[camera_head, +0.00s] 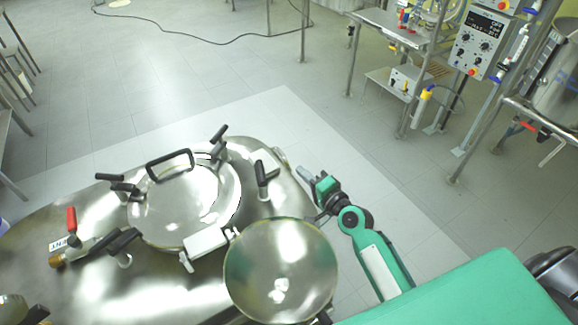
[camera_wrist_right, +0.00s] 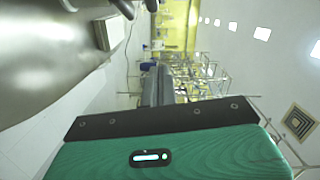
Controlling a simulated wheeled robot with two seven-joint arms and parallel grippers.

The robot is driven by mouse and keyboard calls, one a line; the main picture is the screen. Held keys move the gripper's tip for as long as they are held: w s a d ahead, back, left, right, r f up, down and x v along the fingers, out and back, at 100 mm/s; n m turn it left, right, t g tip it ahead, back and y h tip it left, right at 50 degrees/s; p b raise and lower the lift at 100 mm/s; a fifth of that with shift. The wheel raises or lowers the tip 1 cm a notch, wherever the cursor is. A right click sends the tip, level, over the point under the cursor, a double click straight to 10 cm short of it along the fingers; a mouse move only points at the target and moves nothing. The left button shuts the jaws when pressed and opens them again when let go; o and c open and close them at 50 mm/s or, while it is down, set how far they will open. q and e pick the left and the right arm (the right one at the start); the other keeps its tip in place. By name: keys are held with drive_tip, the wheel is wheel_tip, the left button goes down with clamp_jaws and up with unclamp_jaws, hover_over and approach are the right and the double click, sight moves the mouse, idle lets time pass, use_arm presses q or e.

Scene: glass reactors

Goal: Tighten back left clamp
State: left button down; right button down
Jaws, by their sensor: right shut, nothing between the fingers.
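The round steel hatch lid (camera_head: 185,205) lies shut on the vessel top, with a black handle across its far side. Black-handled clamps sit around its rim: one at the back left (camera_head: 122,187), one at the back right (camera_head: 218,145), and one at the front left (camera_head: 122,245). Their tightness cannot be told. My right gripper (camera_head: 306,174) is shut and empty, just off the vessel's right edge and well away from the back left clamp. Its shut grey fingers show in the right wrist view (camera_wrist_right: 160,83). My left gripper is out of view.
A large round steel dome (camera_head: 280,270) stands in front of the right arm. A black-handled post (camera_head: 263,178) stands near my right gripper, and a red-handled valve (camera_head: 71,220) at the left. Frames with equipment (camera_head: 410,40) stand at back right; the floor between is clear.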

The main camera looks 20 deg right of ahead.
sight(262, 175)
drive_tip(key=w+a+f+p, duration=0.1)
drive_tip(key=w+a+p, duration=0.2)
drive_tip(key=w+a, duration=0.3)
drive_tip(key=shift+x, duration=1.2)
drive_tip(key=shift+f, duration=0.15)
